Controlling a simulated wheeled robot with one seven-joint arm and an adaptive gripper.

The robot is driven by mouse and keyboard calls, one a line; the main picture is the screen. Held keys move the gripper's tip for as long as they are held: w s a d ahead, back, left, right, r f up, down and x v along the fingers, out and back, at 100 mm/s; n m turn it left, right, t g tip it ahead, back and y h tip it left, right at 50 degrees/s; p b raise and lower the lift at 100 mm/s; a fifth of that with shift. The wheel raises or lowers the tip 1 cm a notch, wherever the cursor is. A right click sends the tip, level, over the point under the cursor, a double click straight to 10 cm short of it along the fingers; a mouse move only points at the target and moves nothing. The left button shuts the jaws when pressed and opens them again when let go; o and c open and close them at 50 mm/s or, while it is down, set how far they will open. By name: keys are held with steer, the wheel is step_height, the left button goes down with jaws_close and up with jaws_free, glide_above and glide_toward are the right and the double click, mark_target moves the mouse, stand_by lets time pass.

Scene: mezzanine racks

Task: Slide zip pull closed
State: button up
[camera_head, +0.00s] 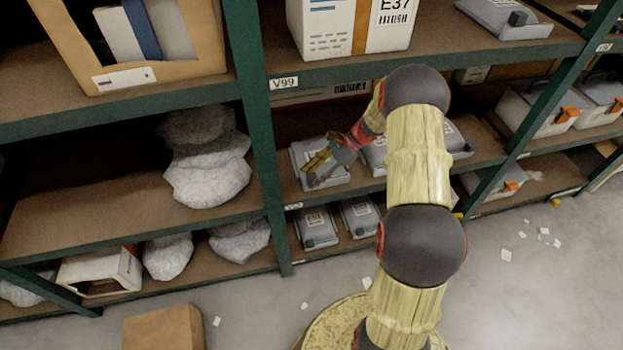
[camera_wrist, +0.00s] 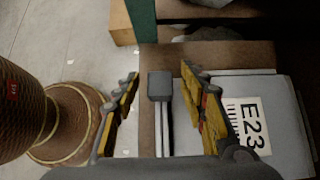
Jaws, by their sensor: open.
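A grey case (camera_wrist: 285,120) with a white E23 label lies on a brown middle shelf; it also shows in the head view (camera_head: 338,176). A dark grey block, which looks like the zip pull (camera_wrist: 160,86), stands on a pale narrow track (camera_wrist: 163,135) along the case's left side in the wrist view. My gripper (camera_head: 311,172) is over the case in the head view. In the wrist view its yellow-and-grey fingers are spread, one on each side of the zip pull, with gaps on both sides. The pull is hidden in the head view.
A green upright (camera_head: 263,140) stands left of the case. Similar grey cases (camera_head: 317,228) lie below and to the right. A cardboard box (camera_head: 163,328) stands on the floor. The floor at right is mostly clear, with paper scraps.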

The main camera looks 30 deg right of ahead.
steer(key=shift+w+a+f, duration=0.1)
steer(key=shift+a+f, duration=0.15)
steer(key=shift+c, duration=0.6)
jaws_close()
